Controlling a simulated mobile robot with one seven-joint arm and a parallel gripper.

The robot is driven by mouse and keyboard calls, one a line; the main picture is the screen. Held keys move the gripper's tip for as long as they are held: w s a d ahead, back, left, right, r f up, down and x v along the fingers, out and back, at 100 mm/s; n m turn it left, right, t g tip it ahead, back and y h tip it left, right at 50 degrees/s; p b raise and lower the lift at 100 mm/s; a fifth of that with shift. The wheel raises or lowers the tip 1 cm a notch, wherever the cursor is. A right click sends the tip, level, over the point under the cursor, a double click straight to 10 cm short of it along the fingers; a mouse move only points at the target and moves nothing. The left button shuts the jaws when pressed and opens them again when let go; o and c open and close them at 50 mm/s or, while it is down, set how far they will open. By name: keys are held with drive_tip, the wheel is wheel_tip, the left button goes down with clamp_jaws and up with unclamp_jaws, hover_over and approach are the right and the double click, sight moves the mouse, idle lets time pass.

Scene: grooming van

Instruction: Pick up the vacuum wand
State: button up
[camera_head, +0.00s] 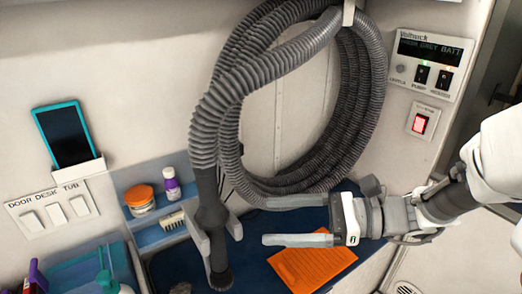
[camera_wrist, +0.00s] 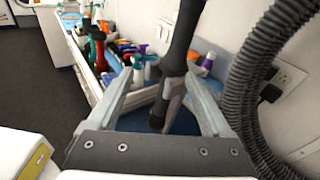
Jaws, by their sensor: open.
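The vacuum wand (camera_head: 212,222) is a dark grey tube at the end of a ribbed hose. It hangs nearly upright at a pale grey forked holder (camera_head: 235,228), left of my gripper. My gripper (camera_head: 266,221) is open and empty, its fingers pointing left toward the wand with a gap between them and it. In the wrist view the wand (camera_wrist: 180,50) shows beyond and between the fingertips of my gripper (camera_wrist: 163,66), slightly right of centre. The wand's upper end runs out of the wrist view.
The coiled hose (camera_head: 365,100) hangs on the wall above my gripper and on the right in the wrist view (camera_wrist: 262,65).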

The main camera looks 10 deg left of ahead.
drive_tip(key=w+m+t+y, duration=0.1)
drive_tip(key=w+m, duration=0.1)
approach(197, 211)
drive_tip(key=shift+t+y, duration=0.3)
drive_tip(key=a+r, duration=0.4)
drive_tip(key=shift+w+a+b, duration=0.2)
drive_tip(key=shift+a+b, duration=0.05)
drive_tip(key=shift+b, duration=0.15)
drive_tip(key=a, duration=0.3)
drive_tip(key=a+f, duration=0.1)
drive_tip(key=a, duration=0.1)
drive_tip(key=shift+w+a, duration=0.1)
drive_tip(key=shift+a, duration=0.2)
drive_tip(key=shift+r, duration=0.1)
clamp_jaws()
